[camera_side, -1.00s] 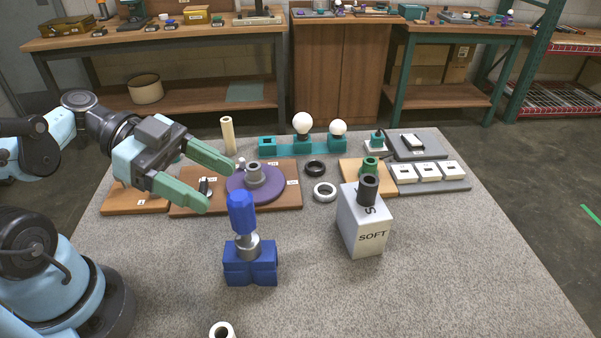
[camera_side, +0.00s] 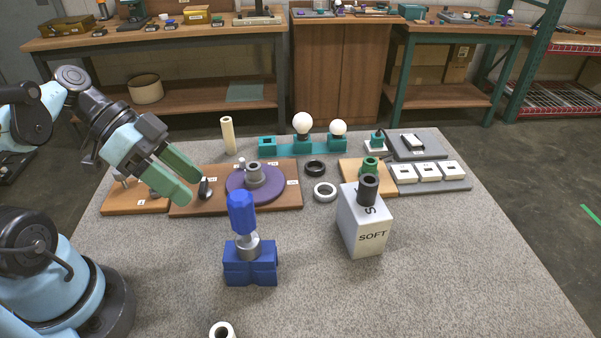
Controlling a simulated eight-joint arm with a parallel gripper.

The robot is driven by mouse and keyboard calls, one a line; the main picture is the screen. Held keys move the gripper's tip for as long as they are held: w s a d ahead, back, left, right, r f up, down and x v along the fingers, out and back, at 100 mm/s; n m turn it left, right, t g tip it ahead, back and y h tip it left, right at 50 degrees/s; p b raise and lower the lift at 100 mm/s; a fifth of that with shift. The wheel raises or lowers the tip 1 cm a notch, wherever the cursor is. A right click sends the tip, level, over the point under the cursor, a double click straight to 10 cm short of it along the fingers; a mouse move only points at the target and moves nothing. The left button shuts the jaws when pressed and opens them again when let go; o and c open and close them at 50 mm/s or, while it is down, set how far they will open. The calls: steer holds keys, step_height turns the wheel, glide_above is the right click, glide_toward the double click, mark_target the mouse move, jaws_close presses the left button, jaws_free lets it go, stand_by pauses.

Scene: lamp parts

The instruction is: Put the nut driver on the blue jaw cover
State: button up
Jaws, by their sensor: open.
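A blue-handled tool (camera_side: 241,212), which looks like the nut driver, stands nearly upright near the front middle of the table. Its lower end meets a grey metal round part (camera_side: 247,248) on a blue block (camera_side: 250,271), which looks like the blue jaw cover. I cannot tell how the tool's tip sits in or on the metal part. My gripper (camera_side: 187,186) is open and empty, with its green fingers pointing down to the right. It is above the wooden boards, up and left of the tool, and apart from it.
A white box marked SOFT (camera_side: 361,226) with a dark tube stands to the right. A purple disc (camera_side: 255,185) on a wooden board lies behind the tool. A white ring (camera_side: 325,192), a black ring (camera_side: 315,168) and a cream tube (camera_side: 228,135) stand farther back. The front right table is clear.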

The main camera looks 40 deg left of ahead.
steer(key=w+a+n+t+y, duration=0.3)
steer(key=w+n+y, duration=0.4)
steer(key=y, duration=0.1)
steer(key=shift+w+f+n, duration=0.15)
steer(key=shift+f+n, duration=0.2)
steer(key=shift+n, duration=0.05)
